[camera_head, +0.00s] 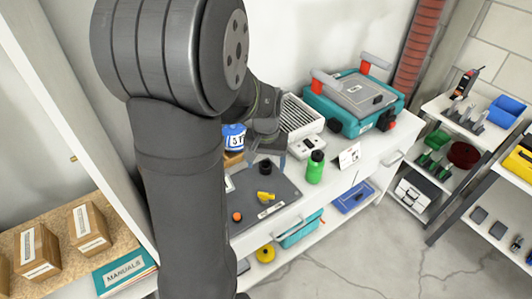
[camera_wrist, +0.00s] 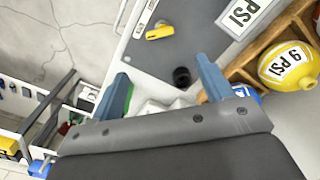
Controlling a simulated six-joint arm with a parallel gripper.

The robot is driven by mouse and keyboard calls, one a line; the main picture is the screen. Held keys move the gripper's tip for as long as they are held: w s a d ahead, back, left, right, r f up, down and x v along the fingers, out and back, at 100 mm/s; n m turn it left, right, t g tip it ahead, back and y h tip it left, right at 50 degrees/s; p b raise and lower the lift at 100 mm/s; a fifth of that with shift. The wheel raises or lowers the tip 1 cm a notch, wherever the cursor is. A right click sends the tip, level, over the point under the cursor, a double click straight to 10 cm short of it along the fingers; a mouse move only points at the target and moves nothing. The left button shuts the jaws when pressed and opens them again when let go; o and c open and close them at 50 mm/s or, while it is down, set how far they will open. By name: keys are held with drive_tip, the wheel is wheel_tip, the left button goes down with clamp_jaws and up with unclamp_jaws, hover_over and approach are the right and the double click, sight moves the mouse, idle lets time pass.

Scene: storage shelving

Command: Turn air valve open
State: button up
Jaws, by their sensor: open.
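The air valve's yellow handle (camera_head: 265,196) sits on a dark grey panel (camera_head: 258,218) on the white counter. It also shows in the wrist view (camera_wrist: 160,31), beyond my fingertips at the top. My gripper (camera_wrist: 163,72) is open and empty, its two blue-grey fingers spread apart. In the head view my gripper (camera_head: 268,145) hangs above the panel's back edge, apart from the yellow handle. A black knob (camera_wrist: 181,77) on the panel shows between the fingers, nearer the right one. My arm hides the panel's left part in the head view.
An orange knob (camera_head: 237,216) is on the panel. A green bottle (camera_head: 315,167) and a teal case (camera_head: 352,100) stand to the right. A yellow "9 PSI" ball (camera_wrist: 289,66) sits in a wooden holder.

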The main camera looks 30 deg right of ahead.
sight(266, 194)
wheel_tip(266, 194, up, 4)
drive_tip(key=shift+f, duration=0.15)
drive_tip(key=shift+f, duration=0.1)
idle(0.5)
wheel_tip(266, 194, down, 17)
drive_tip(key=shift+f, duration=0.15)
idle(0.5)
